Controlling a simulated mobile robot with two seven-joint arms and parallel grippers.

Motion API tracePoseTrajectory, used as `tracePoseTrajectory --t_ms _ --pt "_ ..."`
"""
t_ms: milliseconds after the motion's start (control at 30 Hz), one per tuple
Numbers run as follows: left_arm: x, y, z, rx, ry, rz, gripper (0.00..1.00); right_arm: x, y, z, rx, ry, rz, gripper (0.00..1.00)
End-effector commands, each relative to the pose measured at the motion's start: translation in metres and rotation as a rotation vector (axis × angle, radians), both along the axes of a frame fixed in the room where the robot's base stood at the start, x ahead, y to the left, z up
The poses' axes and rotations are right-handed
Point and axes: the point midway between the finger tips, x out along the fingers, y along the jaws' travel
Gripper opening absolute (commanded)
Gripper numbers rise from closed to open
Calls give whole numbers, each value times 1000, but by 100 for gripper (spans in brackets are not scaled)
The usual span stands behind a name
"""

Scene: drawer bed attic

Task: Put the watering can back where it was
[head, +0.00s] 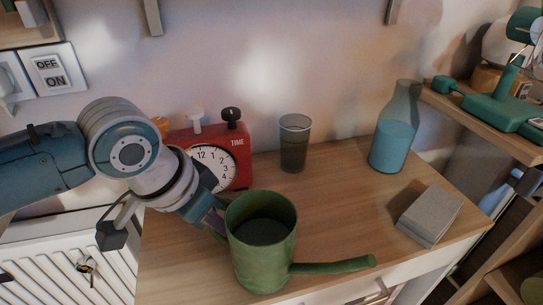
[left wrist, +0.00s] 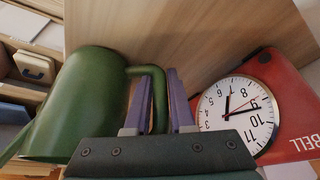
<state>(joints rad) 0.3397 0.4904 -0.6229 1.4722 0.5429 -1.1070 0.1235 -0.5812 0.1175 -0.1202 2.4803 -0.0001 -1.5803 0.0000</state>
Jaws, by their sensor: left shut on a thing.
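The green watering can (head: 255,262) is upright at the front of the wooden tabletop in the head view, its spout pointing right. My left gripper (head: 216,222) reaches it from the left and is shut on the can's handle. In the left wrist view, the can (left wrist: 90,100) fills the left side, and its curved handle passes between the purple fingers of the gripper (left wrist: 160,95). I cannot tell whether the can's base touches the table. My right gripper is not in view.
A red clock (head: 237,157) stands close behind my left gripper. A dark glass (head: 294,145) and a blue bottle (head: 393,140) stand at the back. A grey block (head: 430,215) lies at the right. The middle of the tabletop (head: 335,205) is clear.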

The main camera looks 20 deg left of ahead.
Motion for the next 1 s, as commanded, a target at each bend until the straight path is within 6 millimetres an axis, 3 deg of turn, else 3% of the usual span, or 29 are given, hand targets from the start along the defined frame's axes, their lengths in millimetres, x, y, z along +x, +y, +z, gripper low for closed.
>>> tracePoseTrajectory --t_ms 67,100,367,667,1000 --pt "0 0 -3 -2 0 1 0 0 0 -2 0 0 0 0" --pt "0 0 -3 0 0 0 24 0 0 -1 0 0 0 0" --pt "0 0 -3 0 0 0 52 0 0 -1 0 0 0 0" --pt "0 0 3 0 -1 0 52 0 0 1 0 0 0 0" --pt "-23 10 68 2 -2 -1 52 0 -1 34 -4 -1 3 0"
